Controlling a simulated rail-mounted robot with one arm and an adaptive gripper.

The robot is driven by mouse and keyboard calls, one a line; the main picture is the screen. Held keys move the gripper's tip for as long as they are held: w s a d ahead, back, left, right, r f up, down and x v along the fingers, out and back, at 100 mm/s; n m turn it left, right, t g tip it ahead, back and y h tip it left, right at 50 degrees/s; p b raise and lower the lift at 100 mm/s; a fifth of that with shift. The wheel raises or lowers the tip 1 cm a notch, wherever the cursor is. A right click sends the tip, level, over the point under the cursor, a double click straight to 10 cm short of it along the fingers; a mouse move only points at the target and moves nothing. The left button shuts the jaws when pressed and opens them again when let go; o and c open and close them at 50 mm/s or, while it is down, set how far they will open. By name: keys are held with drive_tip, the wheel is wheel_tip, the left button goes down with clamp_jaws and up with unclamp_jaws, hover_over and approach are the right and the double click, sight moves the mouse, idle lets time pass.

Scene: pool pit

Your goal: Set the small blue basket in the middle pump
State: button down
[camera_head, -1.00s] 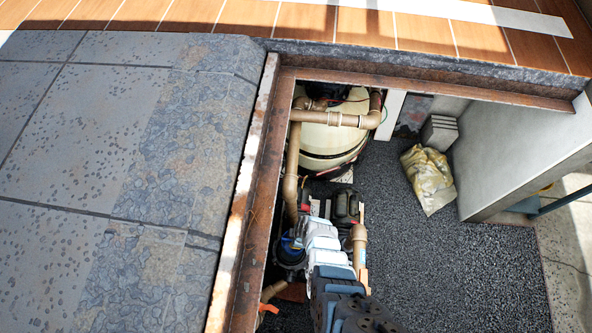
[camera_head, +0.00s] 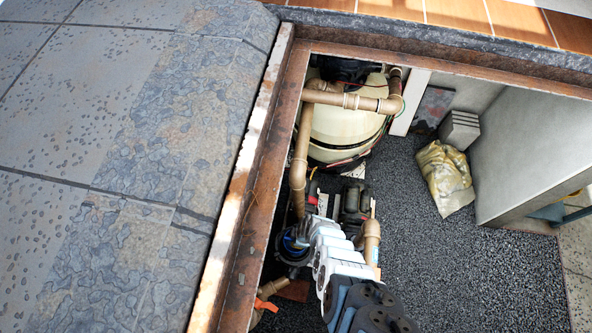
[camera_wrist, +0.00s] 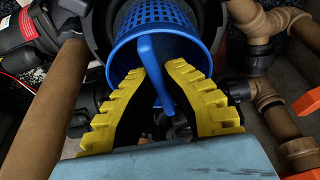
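The small blue basket (camera_wrist: 160,20) is in the wrist view, with a perforated wall and a flat handle running towards me. My gripper (camera_wrist: 158,72) has yellow toothed fingers, with their tips closed on either side of the handle. The basket is over or partly within the dark round opening of a pump (camera_wrist: 103,20); how deep it sits is hidden. In the head view a bit of blue (camera_head: 291,241) shows at the pump (camera_head: 287,252), left of my white wrist. My gripper's fingers are hidden there.
Tan pipes (camera_head: 302,150) run along the pit's left side to a cream tank (camera_head: 345,130). Another tan pipe (camera_head: 371,242) stands right of my wrist. The rusty frame edge (camera_head: 262,190) borders the pit. A yellowish bag (camera_head: 445,178) lies right; gravel between is clear.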

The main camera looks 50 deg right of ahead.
drive_tip(key=b+x, duration=0.3)
drive_tip(key=s+b+x, duration=0.1)
drive_tip(key=b+x, duration=0.2)
drive_tip(key=s+d+b+x, duration=0.1)
drive_tip(key=b+x, duration=0.2)
drive_tip(key=x, duration=0.1)
drive_tip(key=shift+f+b, duration=0.3)
drive_tip(key=shift+f, duration=0.05)
drive_tip(key=shift+r, duration=0.15)
drive_tip(key=shift+a, duration=0.1)
drive_tip(key=shift+d, duration=0.2)
idle(0.6)
drive_tip(key=shift+s+a+f+b, duration=0.1)
drive_tip(key=shift+a+f+b, duration=0.05)
drive_tip(key=shift+f+b, duration=0.45)
idle(1.5)
drive_tip(key=c, duration=1.2)
unclamp_jaws()
